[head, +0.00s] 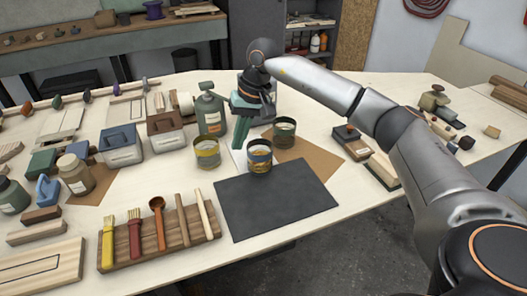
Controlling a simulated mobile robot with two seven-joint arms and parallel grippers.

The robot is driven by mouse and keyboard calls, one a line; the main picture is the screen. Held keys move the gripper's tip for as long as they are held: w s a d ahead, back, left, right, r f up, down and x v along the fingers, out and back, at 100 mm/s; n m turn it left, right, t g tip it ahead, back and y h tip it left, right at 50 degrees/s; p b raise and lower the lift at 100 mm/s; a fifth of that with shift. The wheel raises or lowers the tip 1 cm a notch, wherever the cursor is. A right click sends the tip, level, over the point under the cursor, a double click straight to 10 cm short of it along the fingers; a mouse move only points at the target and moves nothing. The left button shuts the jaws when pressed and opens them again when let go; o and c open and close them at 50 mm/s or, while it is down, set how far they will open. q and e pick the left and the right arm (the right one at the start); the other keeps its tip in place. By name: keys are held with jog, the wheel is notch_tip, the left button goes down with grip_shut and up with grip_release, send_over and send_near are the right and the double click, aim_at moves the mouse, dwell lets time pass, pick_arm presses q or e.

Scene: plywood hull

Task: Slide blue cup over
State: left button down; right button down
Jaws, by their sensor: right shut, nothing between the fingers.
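A blue cup (259,155) with a patterned label stands upright on the table, at the back edge of a dark mat (276,198). A yellow-banded cup (207,152) stands to its left, and a green cup (284,132) stands behind it to the right. My right gripper (238,146) points down with its teal fingers shut and empty, between the yellow-banded cup and the blue cup, just left of and behind the blue cup. I cannot tell whether the fingers touch it. My left gripper is not in view.
A green bottle (210,112) stands close behind the yellow-banded cup. A wooden rack (160,238) with brushes and tools lies at the front left. Tins and boxes fill the left side. The dark mat is bare. Small blocks (351,142) lie to the right.

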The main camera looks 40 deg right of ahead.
jog(key=s+d+r+g+h, duration=0.1)
jog(key=d+r+g+h, duration=0.15)
jog(key=d+r, duration=0.2)
send_near(262, 153)
jog(key=shift+n+t, duration=0.3)
jog(key=shift+t, duration=0.15)
jog(key=s+a+f, duration=0.1)
jog(key=f, duration=0.1)
jog(key=s+a+f, duration=0.1)
jog(key=s, duration=0.1)
jog(key=s+a+f, duration=0.1)
jog(key=f, duration=0.1)
jog(key=shift+s+f+p, duration=0.25)
jog(key=shift+f+p, duration=0.05)
jog(key=shift+p, duration=0.05)
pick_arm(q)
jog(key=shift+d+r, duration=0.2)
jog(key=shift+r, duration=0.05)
pick_arm(e)
jog(key=shift+a, duration=0.1)
